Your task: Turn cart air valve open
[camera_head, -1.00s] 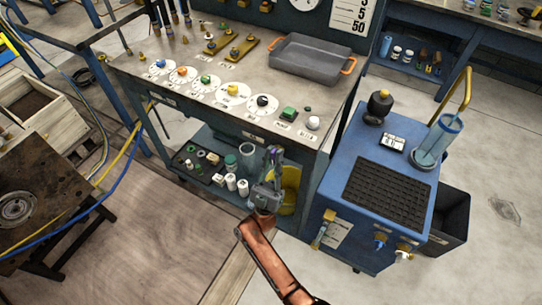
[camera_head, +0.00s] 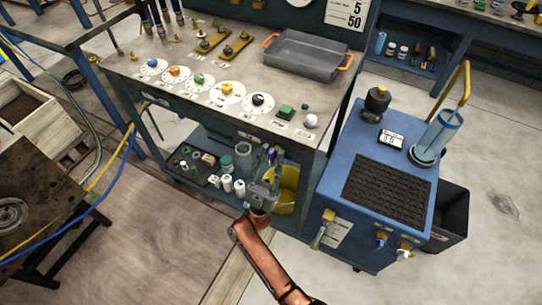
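The blue cart (camera_head: 345,190) stands at the right. Its front face carries a brass fitting with a pale teal lever hanging down (camera_head: 318,238), a blue-handled fitting (camera_head: 381,240) and a brass fitting with a pale blue end (camera_head: 404,249). I cannot tell for certain which is the air valve. My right gripper (camera_head: 272,165), on an orange arm from the bottom, is left of the cart, in front of the bench's lower shelf and apart from the fittings. It looks empty, but its finger opening is too small to read. My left gripper is out of view.
The bench (camera_head: 190,80) bears several coloured knobs and a grey tray (camera_head: 305,58). A yellow bucket (camera_head: 288,190) is behind my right gripper. A dark bin (camera_head: 450,217) stands right of the cart. Floor before the cart is clear.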

